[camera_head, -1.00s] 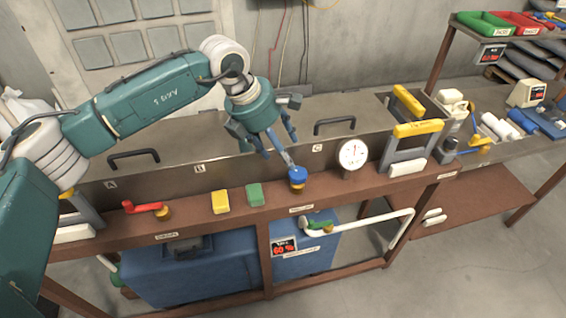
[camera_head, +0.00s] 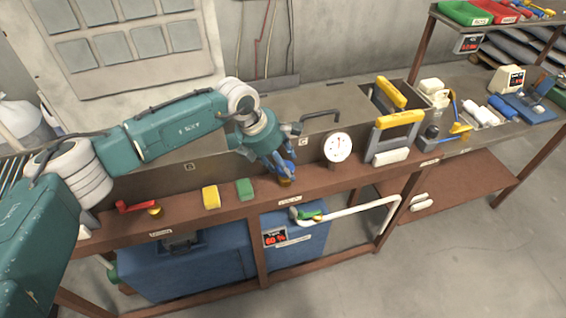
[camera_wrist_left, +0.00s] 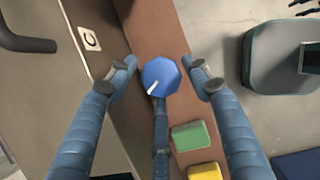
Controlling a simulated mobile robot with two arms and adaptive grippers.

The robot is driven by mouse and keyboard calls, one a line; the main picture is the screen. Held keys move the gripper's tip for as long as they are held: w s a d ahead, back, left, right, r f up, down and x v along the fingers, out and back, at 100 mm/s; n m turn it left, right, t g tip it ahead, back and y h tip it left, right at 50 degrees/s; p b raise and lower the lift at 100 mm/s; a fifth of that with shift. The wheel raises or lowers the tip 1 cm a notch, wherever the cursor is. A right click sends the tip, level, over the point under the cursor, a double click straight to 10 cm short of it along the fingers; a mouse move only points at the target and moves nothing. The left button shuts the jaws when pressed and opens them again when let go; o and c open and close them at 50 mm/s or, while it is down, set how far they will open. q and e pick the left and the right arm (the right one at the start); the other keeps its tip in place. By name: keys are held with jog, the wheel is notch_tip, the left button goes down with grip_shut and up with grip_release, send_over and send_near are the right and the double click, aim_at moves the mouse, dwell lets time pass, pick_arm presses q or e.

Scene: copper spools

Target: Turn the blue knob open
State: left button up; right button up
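The blue knob (camera_wrist_left: 160,75) sits on the brown ledge, with a white pointer line running to its lower left edge in the left wrist view. In the head view the knob (camera_head: 286,172) is mostly hidden by my gripper, with its brass base showing below. My left gripper (camera_wrist_left: 161,80) is open, its fingers spread around the knob. One finger is on each side and a third comes from below, near the knob's rim. Gaps show at the two sides; I cannot tell whether the third finger touches. My left gripper (camera_head: 280,165) also shows in the head view. My right gripper is not in view.
A green block (camera_head: 245,189) and a yellow block (camera_head: 211,197) sit left of the knob, then a red lever (camera_head: 136,206). A round white gauge (camera_head: 338,147) stands close on the right. Black handle C (camera_head: 320,115) is behind. Below is a blue tank (camera_head: 200,272).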

pick_arm(q)
jog(key=c, duration=0.6)
jog(key=shift+s+d+f+n+t+y+b, duration=0.1)
jog(key=shift+n+t+y+b, duration=0.1)
jog(key=shift+n+b, duration=0.4)
jog(key=shift+d+n+t+y+b, duration=0.1)
jog(key=shift+n+t+b, duration=0.1)
jog(key=shift+n+b, duration=0.35)
jog(key=n+t+y+b, duration=0.1)
jog(key=n+b, duration=0.4)
jog(key=shift+d, duration=0.1)
jog(key=shift+n+y+b, duration=0.5)
jog(key=shift+n+b, duration=0.25)
jog(key=shift+b, duration=0.4)
jog(key=shift+r+n+t+b, duration=0.3)
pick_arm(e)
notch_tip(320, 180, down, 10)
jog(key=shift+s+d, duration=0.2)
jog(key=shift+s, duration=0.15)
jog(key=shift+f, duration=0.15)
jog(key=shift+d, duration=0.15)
